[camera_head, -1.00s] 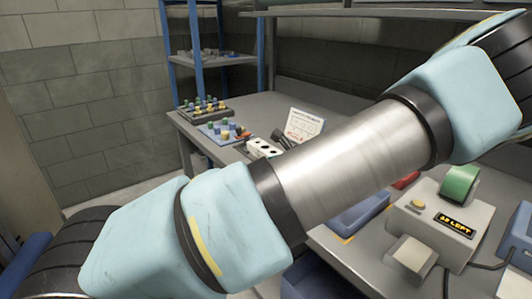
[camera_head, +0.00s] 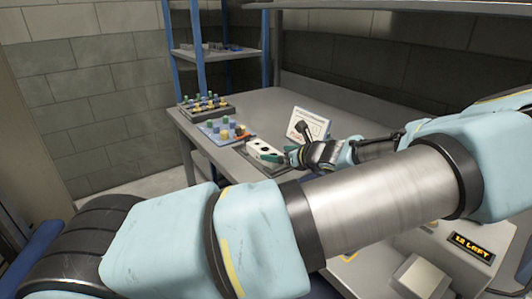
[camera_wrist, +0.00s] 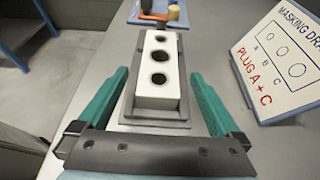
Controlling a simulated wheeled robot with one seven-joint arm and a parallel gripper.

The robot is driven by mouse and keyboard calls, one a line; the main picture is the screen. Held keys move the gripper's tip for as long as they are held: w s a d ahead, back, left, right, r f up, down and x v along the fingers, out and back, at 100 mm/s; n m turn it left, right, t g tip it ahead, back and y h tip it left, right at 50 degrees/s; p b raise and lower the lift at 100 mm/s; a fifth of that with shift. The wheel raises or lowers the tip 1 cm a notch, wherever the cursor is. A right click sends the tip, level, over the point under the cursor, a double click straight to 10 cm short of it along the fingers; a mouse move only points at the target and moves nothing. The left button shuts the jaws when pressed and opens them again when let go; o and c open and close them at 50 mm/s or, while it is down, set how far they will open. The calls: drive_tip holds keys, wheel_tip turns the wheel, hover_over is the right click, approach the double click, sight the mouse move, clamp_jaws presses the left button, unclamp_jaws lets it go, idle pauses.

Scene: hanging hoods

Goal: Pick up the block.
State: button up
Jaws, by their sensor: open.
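The white block (camera_wrist: 158,92) with three round dark holes in its top sits in a shallow grey tray (camera_wrist: 184,112), in the middle of the wrist view. The block (camera_head: 264,151) also shows in the head view, near the left part of the bench. My gripper (camera_wrist: 160,76) is open, with one teal finger on the left of the block and one on the right. Gaps show between the fingers and the block's sides. In the head view, my gripper (camera_head: 291,157) is at the block's right end, and its fingers are too small to make out clearly.
A sign (camera_wrist: 284,55) reading "PLUG A + C" stands right of the block. A blue tray (camera_head: 218,138) with several coloured plugs and an orange-handled tool (camera_wrist: 154,16) lies beyond it. A dark rack of plugs (camera_head: 205,110) is farther back.

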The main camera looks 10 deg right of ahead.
sight(265, 153)
drive_tip(key=shift+f+p+x, duration=0.1)
drive_tip(key=shift+p+x, duration=0.55)
drive_tip(key=shift+x, duration=1.35)
drive_tip(key=shift+f+p+x, duration=0.15)
drive_tip(key=shift+p+x, duration=0.45)
drive_tip(key=shift+x, duration=1.4)
drive_tip(key=shift+s, duration=0.1)
clamp_jaws()
drive_tip(key=shift+r, duration=0.1)
